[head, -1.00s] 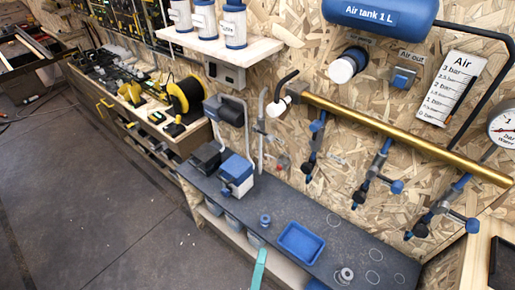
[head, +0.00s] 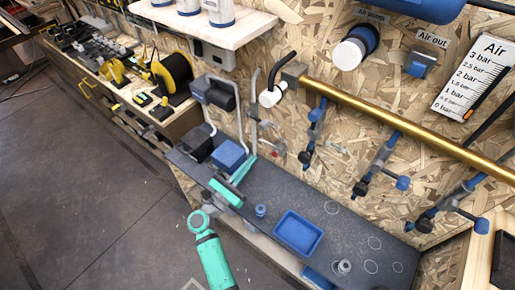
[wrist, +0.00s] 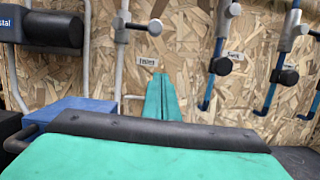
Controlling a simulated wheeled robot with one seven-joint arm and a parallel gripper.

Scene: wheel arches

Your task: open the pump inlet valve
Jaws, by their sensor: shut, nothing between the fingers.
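My gripper (head: 249,161) is shut and empty, its teal fingers raised over the bench beside the blue-topped pump-like box (head: 229,154). In the wrist view the closed fingers (wrist: 158,80) point at the wooden wall, below a small label (wrist: 147,61). A grey pipe with a grey valve (wrist: 143,25) stands just above and left of the fingertips, apart from them. Blue valve branches with black knobs (wrist: 221,66) hang to the right. In the head view they hang from the brass pipe (head: 400,122). No readable label tells which valve is the pump inlet.
A dark bench (head: 345,240) carries a blue tray (head: 298,232) and small round parts. A shelf (head: 240,36) with white and blue canisters juts out above. A cable spool (head: 172,74) stands on the left bench. The floor (head: 90,190) in front is open.

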